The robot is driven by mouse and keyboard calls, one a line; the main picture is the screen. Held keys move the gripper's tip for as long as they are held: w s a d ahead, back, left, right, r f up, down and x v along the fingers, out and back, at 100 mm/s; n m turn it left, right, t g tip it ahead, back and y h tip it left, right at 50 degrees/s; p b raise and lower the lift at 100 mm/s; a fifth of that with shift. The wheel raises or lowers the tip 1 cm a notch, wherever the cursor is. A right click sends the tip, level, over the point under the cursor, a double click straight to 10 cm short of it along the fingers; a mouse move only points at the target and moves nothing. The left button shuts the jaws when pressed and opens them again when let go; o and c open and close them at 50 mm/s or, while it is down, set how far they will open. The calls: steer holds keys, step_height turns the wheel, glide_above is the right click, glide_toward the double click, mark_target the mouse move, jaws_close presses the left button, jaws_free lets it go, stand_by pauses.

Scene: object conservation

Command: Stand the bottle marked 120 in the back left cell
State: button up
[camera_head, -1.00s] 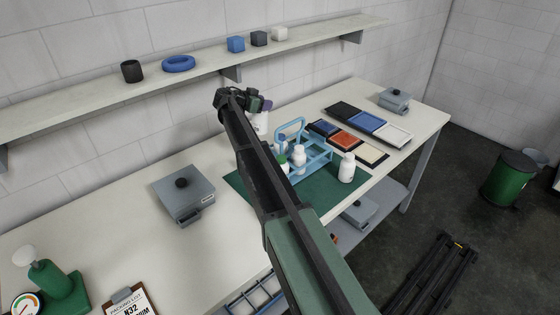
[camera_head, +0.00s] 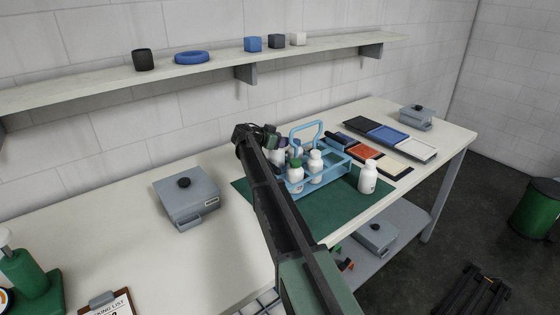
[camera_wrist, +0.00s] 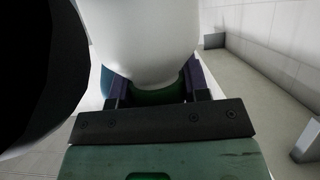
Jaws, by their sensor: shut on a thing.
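My gripper (camera_head: 262,135) is above the back left side of the light-blue bottle carrier (camera_head: 338,178), with my arm crossing in front. In the wrist view, its jaws (camera_wrist: 152,90) are shut on a white bottle (camera_wrist: 145,40). In the head view the held bottle is mostly hidden and I cannot read its marking. A green-capped white bottle (camera_head: 295,178) and a white-capped bottle (camera_head: 315,166) stand at the carrier's front. A dark-capped bottle (camera_head: 295,147) shows behind them. The back left cell is hidden by my arm and gripper.
A white bottle (camera_head: 368,178) stands on the green mat (camera_head: 335,212), right of the carrier. Colored trays (camera_head: 385,135) lie to the right. A grey lidded box (camera_head: 187,198) is left of the mat. The wall shelf (camera_head: 215,68) runs behind. A large dark shape (camera_wrist: 35,65) blocks the wrist view's left side.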

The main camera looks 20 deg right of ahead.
mark_target(280, 149)
step_height(280, 149, down, 4)
steer(key=b, duration=0.4)
steer(key=shift+f, duration=0.25)
steer(key=shift+r, duration=0.3)
steer(key=shift+f, duration=0.2)
steer(key=o, duration=1.2)
steer(key=shift+r, duration=0.1)
steer(key=shift+a+r, duration=0.1)
steer(key=shift+r, duration=0.15)
steer(key=p+v, duration=0.4)
steer(key=v, duration=0.7)
steer(key=shift+s+a+p, duration=0.1)
steer(key=shift+a+p, duration=0.2)
steer(key=shift+a, duration=0.05)
